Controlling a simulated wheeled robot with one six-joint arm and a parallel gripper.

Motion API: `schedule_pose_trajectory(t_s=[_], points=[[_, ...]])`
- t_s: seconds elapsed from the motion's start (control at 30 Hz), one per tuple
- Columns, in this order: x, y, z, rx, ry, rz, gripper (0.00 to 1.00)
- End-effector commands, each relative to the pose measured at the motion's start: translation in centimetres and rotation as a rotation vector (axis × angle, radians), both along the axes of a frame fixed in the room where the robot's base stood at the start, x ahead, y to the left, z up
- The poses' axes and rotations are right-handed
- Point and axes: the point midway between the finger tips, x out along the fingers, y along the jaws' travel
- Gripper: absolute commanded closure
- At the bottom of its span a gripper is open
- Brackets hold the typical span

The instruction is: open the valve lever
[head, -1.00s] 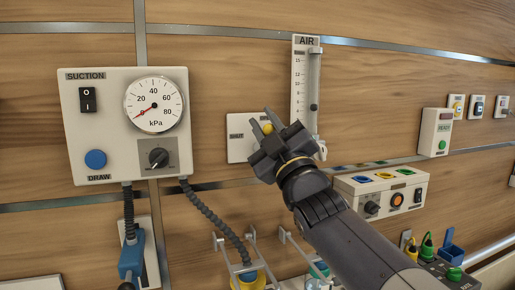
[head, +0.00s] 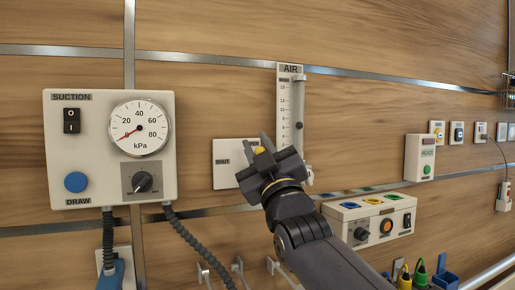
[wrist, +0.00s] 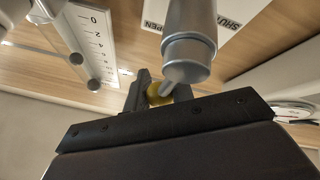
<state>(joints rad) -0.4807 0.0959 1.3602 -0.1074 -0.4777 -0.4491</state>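The valve lever has a yellow knob (head: 259,150) on a white plate (head: 226,170) marked SHUT, beside the AIR flow tube. In the wrist view the yellow knob (wrist: 156,96) sits between my two fingers, with the lever's grey cylindrical body (wrist: 189,40) and a thin pointed stem in front of it. My gripper (head: 257,147) is at the lever, its fingers apart on either side of the knob. I cannot tell whether they touch it. SHUT and OPEN lettering shows on the plate (wrist: 190,12) in the wrist view. The gripper hides much of the lever in the head view.
The AIR flow tube (head: 298,110) stands close to the right of my gripper. A suction panel (head: 60,140) with a gauge is at the left. A box with coloured sockets (head: 345,222) is below right. The wooden wall above the plate is clear.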

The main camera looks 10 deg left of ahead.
Motion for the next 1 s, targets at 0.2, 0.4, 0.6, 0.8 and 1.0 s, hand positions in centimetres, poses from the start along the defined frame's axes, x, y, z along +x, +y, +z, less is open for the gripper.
schedule_pose_trajectory(t_s=[0.2,0.4,0.6,0.8,1.0], points=[[0.1,0.0,-0.1,-0.001,0.001,-0.001,0.6],[0.0,0.0,-0.1,-0.001,0.0,-0.001,0.56],[-0.4,-0.3,-0.4,-0.001,0.0,-0.001,0.56],[-2.6,-1.6,-2.2,-0.001,0.0,-0.001,0.56],[-5.3,-3.2,-4.3,0.0,0.0,-0.002,0.56]])
